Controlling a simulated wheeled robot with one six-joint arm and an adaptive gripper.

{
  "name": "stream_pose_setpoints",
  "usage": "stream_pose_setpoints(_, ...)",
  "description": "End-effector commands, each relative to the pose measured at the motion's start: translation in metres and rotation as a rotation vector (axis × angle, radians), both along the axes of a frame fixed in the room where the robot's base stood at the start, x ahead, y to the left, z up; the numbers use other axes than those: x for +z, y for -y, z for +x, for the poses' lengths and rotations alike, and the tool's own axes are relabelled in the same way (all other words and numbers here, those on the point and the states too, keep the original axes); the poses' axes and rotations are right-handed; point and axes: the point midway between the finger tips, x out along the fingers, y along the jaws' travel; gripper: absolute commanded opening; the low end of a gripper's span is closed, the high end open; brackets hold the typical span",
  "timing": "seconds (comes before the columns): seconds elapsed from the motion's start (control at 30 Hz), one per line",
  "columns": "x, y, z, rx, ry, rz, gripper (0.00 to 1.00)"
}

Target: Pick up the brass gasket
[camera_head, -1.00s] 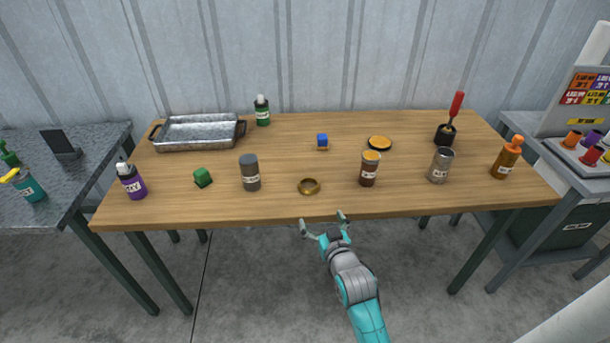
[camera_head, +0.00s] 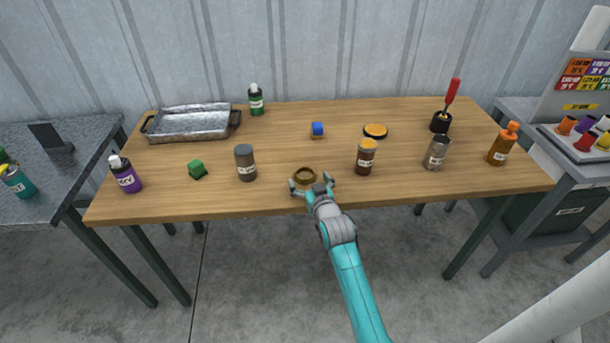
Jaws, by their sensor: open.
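The brass gasket (camera_head: 305,174) is a small gold-brown ring lying near the front edge of the wooden table (camera_head: 400,196). My gripper (camera_head: 312,184) is open at the table's front edge, just in front of the ring. Its two fingers spread to the left and right of the ring's near side. The near part of the ring is partly hidden by my gripper. I cannot tell how high the fingertips are above the table or whether they touch the ring.
A grey jar (camera_head: 245,163) stands left of the gasket and a brown jar with an orange top (camera_head: 365,158) stands right. A metal tray (camera_head: 193,137) sits at back left.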

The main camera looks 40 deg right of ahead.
Motion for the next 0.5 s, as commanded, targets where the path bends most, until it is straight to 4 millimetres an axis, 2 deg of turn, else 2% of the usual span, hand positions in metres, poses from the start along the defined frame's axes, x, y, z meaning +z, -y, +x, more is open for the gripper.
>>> stream_pose_setpoints(0.13,-0.003,0.006,0.014,0.0,-0.001,0.0,1.0)
stream_pose_setpoints(0.4,-0.004,0.007,0.017,0.0,-0.001,0.0,1.0)
stream_pose_setpoints(0.43,-0.004,0.007,0.017,0.0,-0.001,0.0,0.97)
stream_pose_setpoints(0.5,-0.004,0.007,0.017,0.0,-0.001,0.0,0.8)
